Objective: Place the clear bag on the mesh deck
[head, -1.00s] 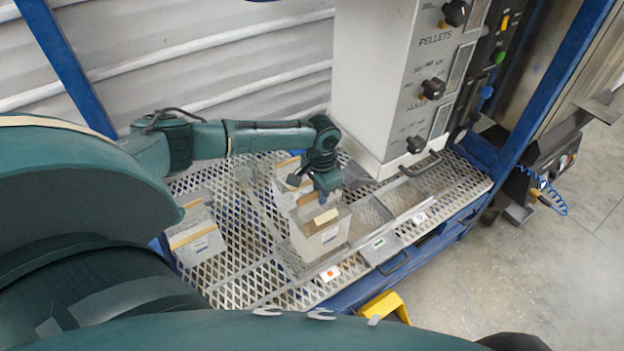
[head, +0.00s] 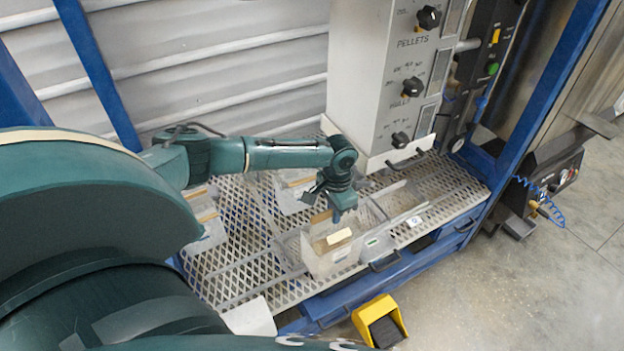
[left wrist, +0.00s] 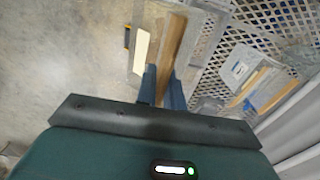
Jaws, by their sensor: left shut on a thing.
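A clear bag (head: 328,262) with a tan top strip and a cream label hangs from my left gripper (head: 338,212) in the head view. My left gripper is shut on its top edge. The bag is upright over the front edge of the mesh deck (head: 240,262), left of the small scale-like box. I cannot tell whether its bottom touches anything. In the left wrist view, the fingers (left wrist: 163,92) grip the tan strip (left wrist: 172,48), with grey floor on the left and mesh on the right. My right gripper is not in view.
Two similar bags stand on the deck, one at the back (head: 293,188) and one at the left (head: 205,228). A yellow pedal (head: 380,320) sits on the floor. Mesh between the bags is bare.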

